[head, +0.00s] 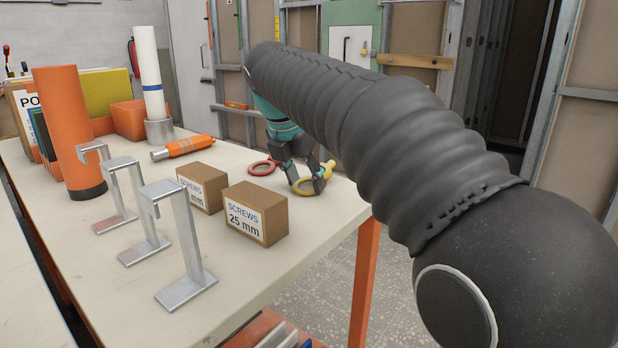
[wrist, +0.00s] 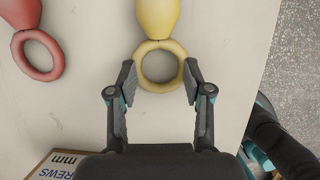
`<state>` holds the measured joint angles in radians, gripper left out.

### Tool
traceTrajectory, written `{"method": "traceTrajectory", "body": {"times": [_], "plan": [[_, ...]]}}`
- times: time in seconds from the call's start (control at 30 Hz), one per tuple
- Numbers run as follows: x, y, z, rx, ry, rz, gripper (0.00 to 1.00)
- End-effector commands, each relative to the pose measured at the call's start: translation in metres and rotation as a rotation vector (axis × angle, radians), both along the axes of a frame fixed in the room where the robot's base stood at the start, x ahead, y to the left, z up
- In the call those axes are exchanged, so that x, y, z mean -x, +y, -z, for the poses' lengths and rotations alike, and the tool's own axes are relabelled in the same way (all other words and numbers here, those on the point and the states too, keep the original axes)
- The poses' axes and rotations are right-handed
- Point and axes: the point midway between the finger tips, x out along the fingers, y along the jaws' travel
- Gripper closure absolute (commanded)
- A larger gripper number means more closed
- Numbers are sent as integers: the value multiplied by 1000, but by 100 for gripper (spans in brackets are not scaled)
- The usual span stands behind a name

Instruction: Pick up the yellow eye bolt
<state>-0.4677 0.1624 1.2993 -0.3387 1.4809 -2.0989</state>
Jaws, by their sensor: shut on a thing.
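The yellow eye bolt (head: 328,168) is at the far right edge of the table, with its ring under my gripper (head: 307,180). In the wrist view the yellow eye bolt (wrist: 157,17) has its ring toward me and its thicker shank running off the top edge. My gripper (wrist: 160,78) has one finger on each side of the ring and is shut on it. The bolt appears to be at table level; I cannot tell whether it is lifted.
A red eye bolt (head: 262,166) lies just left, also in the wrist view (wrist: 38,62). Two screw boxes (head: 257,212) and several metal brackets (head: 187,245) stand nearer. An orange cylinder (head: 70,130) and an orange-handled tool (head: 184,147) are farther left. The table edge is close on the right.

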Motion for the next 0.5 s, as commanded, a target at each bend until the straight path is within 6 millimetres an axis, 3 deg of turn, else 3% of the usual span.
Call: {"method": "traceTrajectory", "body": {"times": [0.17,0.37,0.5], "plan": [[0,0,-12,0,-3,-1,92],[-1,0,-47,-2,-4,1,92],[-16,-33,-61,-1,-3,7,92]]}}
